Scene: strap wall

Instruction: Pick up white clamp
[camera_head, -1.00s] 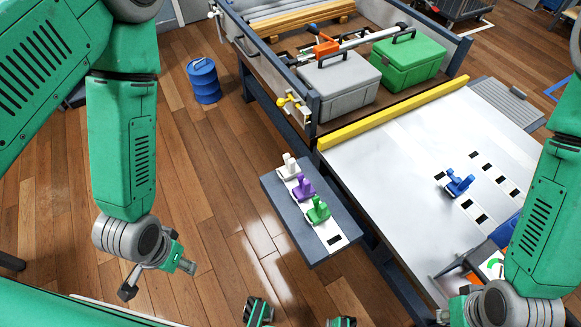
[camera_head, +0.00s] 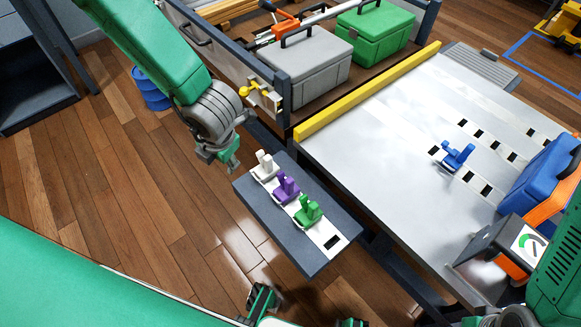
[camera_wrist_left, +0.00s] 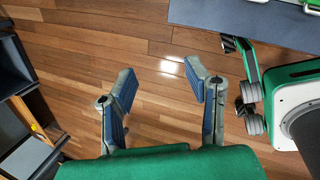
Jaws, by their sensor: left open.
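The white clamp (camera_head: 265,165) stands at the far left end of a white strip on a small grey shelf (camera_head: 322,258). A purple clamp (camera_head: 287,188) and a green clamp (camera_head: 308,211) stand beside it in a row. My left gripper (camera_head: 232,162) is just left of the white clamp, apart from it, beside the shelf's far left corner. In the left wrist view my left gripper (camera_wrist_left: 160,88) is open and empty, with only wood floor between its fingers. The right gripper's fingers cannot be made out.
A large table (camera_head: 400,150) with a yellow rail (camera_head: 370,90) stands right of the shelf, with a blue clamp (camera_head: 457,155) on it. Grey (camera_head: 305,75) and green (camera_head: 375,38) toolboxes are behind. A blue barrel (camera_head: 150,92) stands on the floor behind my left arm.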

